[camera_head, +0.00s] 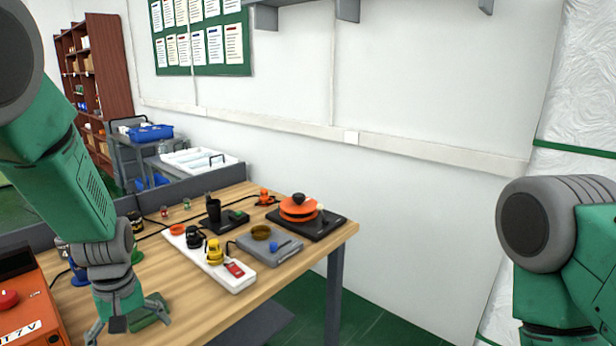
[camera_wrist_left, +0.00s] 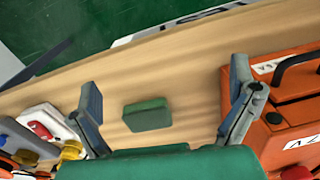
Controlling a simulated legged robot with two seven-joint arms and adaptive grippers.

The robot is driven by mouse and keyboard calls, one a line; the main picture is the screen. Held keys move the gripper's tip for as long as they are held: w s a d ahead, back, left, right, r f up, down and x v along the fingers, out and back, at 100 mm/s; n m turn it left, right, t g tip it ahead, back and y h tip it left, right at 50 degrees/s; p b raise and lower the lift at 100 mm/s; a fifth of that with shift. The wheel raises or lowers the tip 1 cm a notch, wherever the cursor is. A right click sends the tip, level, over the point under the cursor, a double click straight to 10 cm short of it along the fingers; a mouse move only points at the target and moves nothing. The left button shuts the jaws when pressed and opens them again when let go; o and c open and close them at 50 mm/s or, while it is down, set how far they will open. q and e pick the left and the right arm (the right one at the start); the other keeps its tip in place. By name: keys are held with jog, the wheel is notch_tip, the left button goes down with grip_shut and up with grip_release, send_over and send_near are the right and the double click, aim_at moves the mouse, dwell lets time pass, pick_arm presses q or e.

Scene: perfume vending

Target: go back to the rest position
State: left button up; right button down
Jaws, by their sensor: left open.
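My left gripper (camera_head: 128,326) hangs over the front left part of the wooden table (camera_head: 190,300), its fingers spread wide. In the left wrist view, the open fingers (camera_wrist_left: 167,100) have a small green block (camera_wrist_left: 147,114) between them in the picture. The block lies on the tabletop, apart from both fingers, and nothing is held. In the head view the green block (camera_head: 150,313) is partly hidden by the gripper. Part of my right arm shows at the right edge, but its gripper is out of view.
An orange case (camera_head: 30,308) stands left of my left gripper. A white power strip (camera_head: 212,262) with black and yellow plugs, a grey device (camera_head: 270,246) and an orange-topped device (camera_head: 300,208) lie further right. A white wall stands behind; the tabletop's front is clear.

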pick_arm(q)
jog(key=s+f+m+y, duration=0.1)
jog(key=s+f+m, duration=0.3)
jog(key=s+f, duration=1)
jog(key=s+d+f+m+h, duration=0.1)
jog(key=s+d+f+m, duration=0.1)
jog(key=s, duration=0.7)
jog(key=s+d+f+m+h, duration=0.1)
jog(key=s+d+f+m, duration=0.15)
jog(key=s, duration=0.65)
jog(key=w+f+b, duration=0.3)
jog(key=f+b, duration=0.4)
jog(key=shift+w+d+m+t+y, duration=0.25)
jog(key=shift+m+t+y, duration=0.05)
jog(key=shift+m, duration=0.15)
pick_arm(e)
notch_tip(320, 180, down, 8)
jog(key=shift+w+r, duration=0.15)
jog(key=shift+r, duration=0.1)
pick_arm(q)
jog(key=shift+d, duration=0.25)
pick_arm(e)
jog(key=shift+d+f, duration=0.1)
jog(key=shift+d, duration=0.25)
